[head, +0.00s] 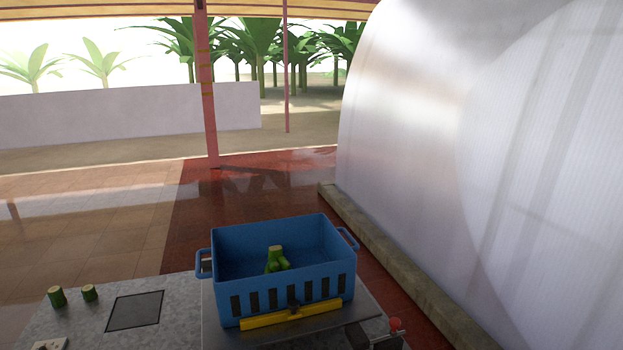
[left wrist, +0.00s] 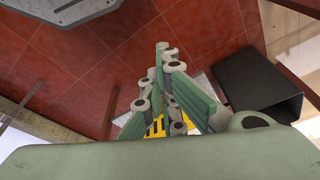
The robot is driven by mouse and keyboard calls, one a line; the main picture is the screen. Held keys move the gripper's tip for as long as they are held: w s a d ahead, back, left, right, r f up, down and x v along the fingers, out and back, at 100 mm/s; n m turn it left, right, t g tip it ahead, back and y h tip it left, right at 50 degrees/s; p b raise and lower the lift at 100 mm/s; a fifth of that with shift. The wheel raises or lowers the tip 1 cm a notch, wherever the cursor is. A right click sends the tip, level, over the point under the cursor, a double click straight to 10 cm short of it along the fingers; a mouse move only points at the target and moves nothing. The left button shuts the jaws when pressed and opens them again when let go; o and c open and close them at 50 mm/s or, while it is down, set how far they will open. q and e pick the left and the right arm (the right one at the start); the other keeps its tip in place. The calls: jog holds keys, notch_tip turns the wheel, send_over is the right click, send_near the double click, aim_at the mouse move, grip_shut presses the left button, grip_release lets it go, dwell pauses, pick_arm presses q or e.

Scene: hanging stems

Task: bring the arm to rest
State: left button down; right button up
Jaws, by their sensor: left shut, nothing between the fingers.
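My left gripper (left wrist: 165,60) shows in the left wrist view, with its green fingers shut and nothing between them. It hangs over the red tiled floor in that view. My left arm and gripper are out of the head view, and so is my right gripper. In the head view a blue crate (head: 290,281) stands upright, with a green stem piece (head: 276,260) inside it. No gripper is at the crate.
Two short green stem pieces (head: 56,297) (head: 89,293) stand on the grey top (head: 75,325), left of a dark square (head: 135,310). A yellow bar (head: 290,315) lies before the crate. A translucent curved wall (head: 480,150) rises at right. A black box (left wrist: 262,82) is beside the left gripper's fingers.

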pick_arm(q)
jog(key=s+a+f+g, duration=0.1)
jog(key=s+a+f, duration=0.2)
jog(key=s+f, duration=1.5)
jog(key=shift+s+f+g, duration=0.25)
jog(key=shift+f+g, duration=0.05)
jog(key=shift+f, duration=0.55)
jog(key=shift+a, duration=0.1)
